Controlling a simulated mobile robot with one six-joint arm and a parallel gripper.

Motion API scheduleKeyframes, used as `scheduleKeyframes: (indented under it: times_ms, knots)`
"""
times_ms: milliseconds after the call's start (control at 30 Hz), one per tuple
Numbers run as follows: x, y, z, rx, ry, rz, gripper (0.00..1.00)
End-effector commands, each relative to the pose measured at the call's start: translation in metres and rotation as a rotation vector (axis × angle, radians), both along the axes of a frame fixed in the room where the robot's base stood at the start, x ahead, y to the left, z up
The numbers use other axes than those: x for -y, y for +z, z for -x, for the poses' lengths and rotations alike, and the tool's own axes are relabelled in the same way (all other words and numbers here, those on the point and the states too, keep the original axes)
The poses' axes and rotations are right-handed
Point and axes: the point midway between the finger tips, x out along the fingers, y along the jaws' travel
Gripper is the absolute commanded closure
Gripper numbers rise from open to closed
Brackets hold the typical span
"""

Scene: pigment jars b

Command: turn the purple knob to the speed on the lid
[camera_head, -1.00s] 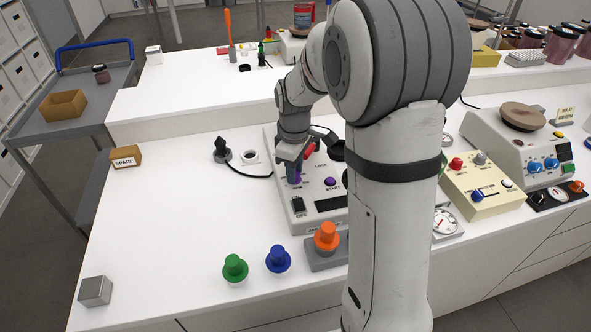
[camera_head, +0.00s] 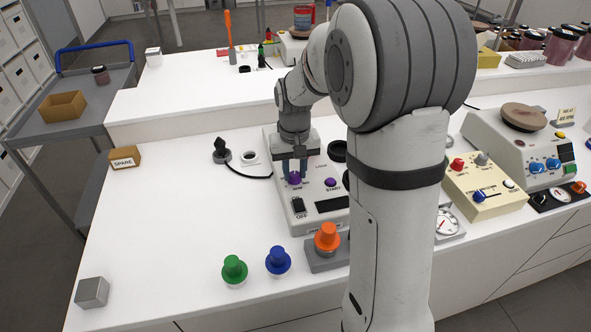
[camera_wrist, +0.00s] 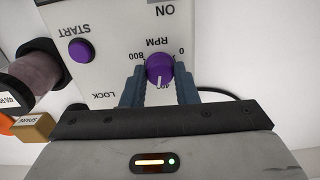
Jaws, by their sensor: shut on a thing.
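The purple knob (camera_wrist: 160,67) sits on a pale mixer panel between my blue fingertips. My gripper (camera_wrist: 160,78) is shut on it, one finger on each side. The wrist view is upside down; the knob's white pointer line faces the bottom of that picture, near a partly hidden number. The scale reads 800 on the left and 0 on the right, with RPM above. In the head view the knob (camera_head: 294,179) shows below my gripper (camera_head: 293,172). A jar (camera_wrist: 48,72) with a dark lid (camera_wrist: 22,82) is at the wrist view's left; I cannot read a speed on it.
A purple START button (camera_head: 330,183) and a black OFF switch (camera_head: 298,204) share the panel. An orange knob (camera_head: 326,237), blue knob (camera_head: 278,261) and green knob (camera_head: 235,269) stand in front. The table to the left is mostly clear.

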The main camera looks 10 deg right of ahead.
Motion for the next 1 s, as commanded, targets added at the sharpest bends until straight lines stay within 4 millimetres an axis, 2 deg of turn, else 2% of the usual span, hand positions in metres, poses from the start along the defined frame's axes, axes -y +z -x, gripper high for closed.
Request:
scheduleKeyframes:
  times_ms: [600, 1000]
  knots:
    - [-0.0001, 0.0013, -0.0013, 0.005, -0.561, 0.000, 0.96]
    - [0.0000, 0.0016, -0.0015, 0.006, -0.773, -0.001, 0.96]
